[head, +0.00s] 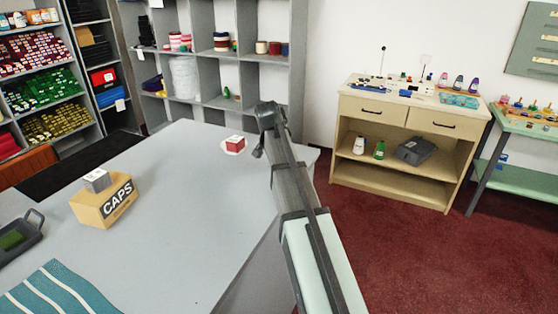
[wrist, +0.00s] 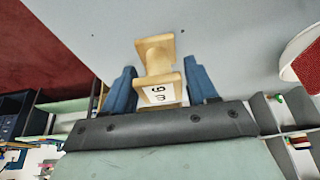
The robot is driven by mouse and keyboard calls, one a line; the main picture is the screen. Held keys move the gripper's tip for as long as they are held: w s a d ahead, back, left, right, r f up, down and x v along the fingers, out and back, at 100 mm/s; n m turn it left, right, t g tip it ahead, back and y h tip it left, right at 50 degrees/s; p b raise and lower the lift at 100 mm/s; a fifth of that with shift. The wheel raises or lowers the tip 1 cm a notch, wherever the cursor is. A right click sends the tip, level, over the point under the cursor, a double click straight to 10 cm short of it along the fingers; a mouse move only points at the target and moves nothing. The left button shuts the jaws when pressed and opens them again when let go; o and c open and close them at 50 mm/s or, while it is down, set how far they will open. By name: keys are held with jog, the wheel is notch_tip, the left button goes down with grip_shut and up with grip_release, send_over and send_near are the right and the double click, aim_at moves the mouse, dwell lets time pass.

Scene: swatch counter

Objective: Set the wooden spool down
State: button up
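The wooden spool (wrist: 155,68) is pale, with a wide flange at each end and a label reading "6 m" on the near flange. In the head view my gripper (head: 260,148) is low over the far right part of the grey table (head: 190,210), and the spool is hidden there. I cannot tell whether the spool touches the tabletop.
A cardboard CAPS box (head: 92,209) with a grey block (head: 97,180), a dark tray (head: 32,236) and a teal striped cloth (head: 62,290) are further left. The table's middle is clear.

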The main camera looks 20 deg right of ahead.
jog(key=c, duration=0.8)
jog(key=shift+r, duration=0.15)
